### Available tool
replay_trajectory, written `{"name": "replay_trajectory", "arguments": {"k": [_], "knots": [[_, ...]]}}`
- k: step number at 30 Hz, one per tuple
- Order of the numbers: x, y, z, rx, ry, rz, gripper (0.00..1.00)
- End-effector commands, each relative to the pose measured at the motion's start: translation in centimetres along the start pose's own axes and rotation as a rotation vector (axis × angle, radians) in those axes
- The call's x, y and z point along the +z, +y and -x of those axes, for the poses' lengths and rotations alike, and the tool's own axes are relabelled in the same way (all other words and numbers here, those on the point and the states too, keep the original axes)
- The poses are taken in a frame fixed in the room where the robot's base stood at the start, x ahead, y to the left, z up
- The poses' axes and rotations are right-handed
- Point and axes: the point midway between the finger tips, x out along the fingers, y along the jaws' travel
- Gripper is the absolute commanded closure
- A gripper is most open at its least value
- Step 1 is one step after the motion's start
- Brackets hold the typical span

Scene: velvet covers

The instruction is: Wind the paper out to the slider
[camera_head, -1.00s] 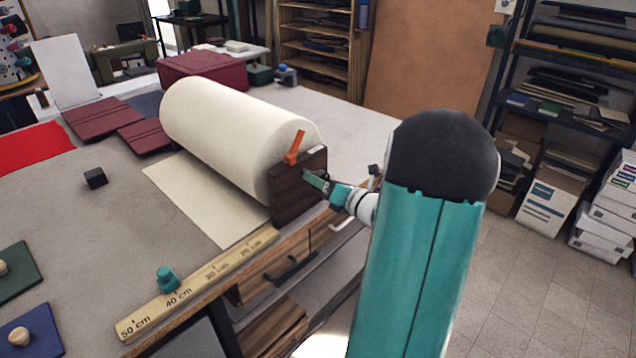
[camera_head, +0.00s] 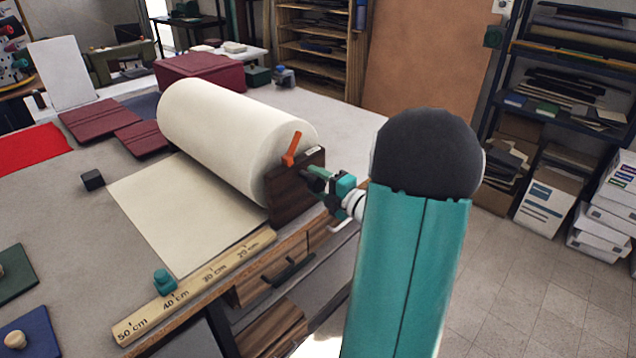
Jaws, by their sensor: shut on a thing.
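A large cream paper roll (camera_head: 225,130) lies in a holder with a dark wooden end panel (camera_head: 296,190). Its unrolled paper sheet (camera_head: 185,210) lies flat on the table, with its leading edge between the 30 and 40 cm marks of the wooden ruler (camera_head: 232,257). The teal slider (camera_head: 164,282) sits on the ruler near 40 cm, a small gap left of that edge. My gripper (camera_head: 328,184) is shut on the crank handle (camera_head: 317,172) outside the end panel; the fingers partly hide it. An orange lever (camera_head: 292,149) stands up at the panel's top.
A small black block (camera_head: 92,180) lies left of the sheet. Maroon covers (camera_head: 100,120) and a red cloth (camera_head: 30,144) lie farther back. Green and blue boards (camera_head: 30,330) with knobs are at the left edge. Drawers (camera_head: 275,275) are below the table's front edge.

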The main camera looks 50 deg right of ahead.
Motion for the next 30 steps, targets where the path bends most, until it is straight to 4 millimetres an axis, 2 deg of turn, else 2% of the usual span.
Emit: {"name": "replay_trajectory", "arguments": {"k": [12,29,30], "knots": [[0.06,0.0,0.01,0.0,-0.001,-0.214,0.91],[0.06,0.0,0.01,0.0,-0.001,-0.246,0.91],[0.06,0.0,0.01,0.0,-0.001,-0.245,0.42]]}}
